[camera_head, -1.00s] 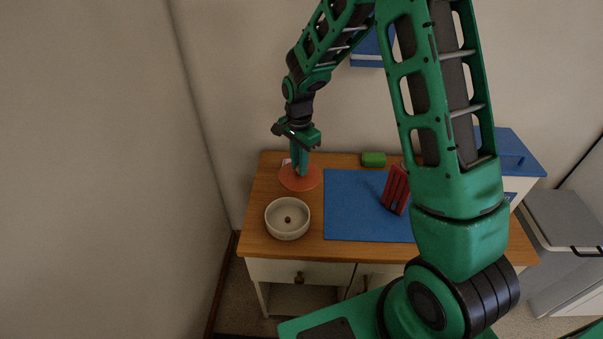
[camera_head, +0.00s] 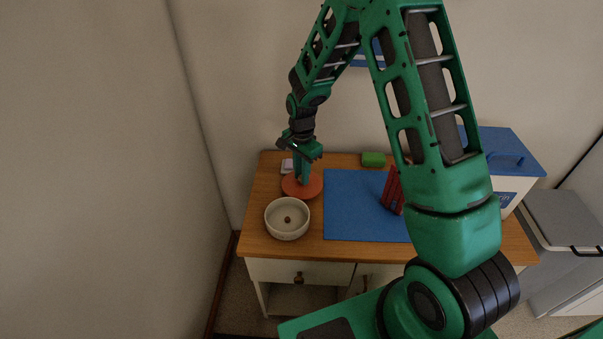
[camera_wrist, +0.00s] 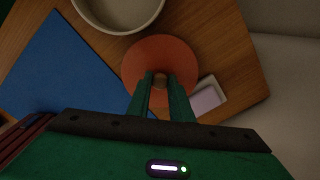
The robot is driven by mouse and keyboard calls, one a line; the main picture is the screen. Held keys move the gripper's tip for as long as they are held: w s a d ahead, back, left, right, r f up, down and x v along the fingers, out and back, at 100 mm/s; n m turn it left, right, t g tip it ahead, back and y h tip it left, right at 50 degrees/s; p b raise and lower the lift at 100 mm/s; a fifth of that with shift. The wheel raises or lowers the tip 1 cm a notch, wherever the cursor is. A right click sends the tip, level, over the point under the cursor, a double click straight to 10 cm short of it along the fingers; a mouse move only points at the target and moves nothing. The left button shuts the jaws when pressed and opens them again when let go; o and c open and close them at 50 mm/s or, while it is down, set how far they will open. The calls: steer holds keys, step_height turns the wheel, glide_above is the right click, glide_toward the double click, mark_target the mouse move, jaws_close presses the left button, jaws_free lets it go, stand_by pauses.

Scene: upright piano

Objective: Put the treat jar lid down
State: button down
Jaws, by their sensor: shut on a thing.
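The treat jar lid is an orange-red disc (camera_head: 312,186) at the left of the wooden cabinet top, behind the white bowl. In the wrist view the lid (camera_wrist: 140,58) has a round brown knob (camera_wrist: 160,80) between my fingers. My gripper (camera_head: 302,180) points down at the lid and is shut on its knob; the fingers also show in the wrist view (camera_wrist: 161,88). The lid is at or very near the wooden top; I cannot tell whether it touches. The treat jar itself cannot be made out.
The white bowl (camera_head: 287,232) with a small brown piece inside stands in front of the lid. A small pale item (camera_wrist: 208,96) lies close beside the lid. A blue mat (camera_head: 350,215), a red object (camera_head: 392,190) and a green block (camera_head: 373,159) are to the right.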

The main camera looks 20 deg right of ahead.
steer(key=shift+f, duration=0.25)
steer(key=c, duration=1.6)
jaws_free()
step_height(320, 180, up, 13)
steer(key=s+d+r+n, duration=0.2)
steer(key=s+d+r, duration=0.3)
steer(key=s+d, duration=0.25)
steer(key=s+d+r+n, duration=0.1)
steer(key=s+d+r, duration=0.4)
steer(key=s+d, duration=0.3)
steer(key=s+n, duration=0.1)
steer(key=s, duration=0.5)
steer(key=s+d+r+n, duration=0.1)
steer(key=s, duration=0.6)
steer(key=s+n, duration=0.2)
steer(key=s, duration=0.5)
steer(key=shift+d+r, duration=0.3)
steer(key=shift+d, duration=0.05)
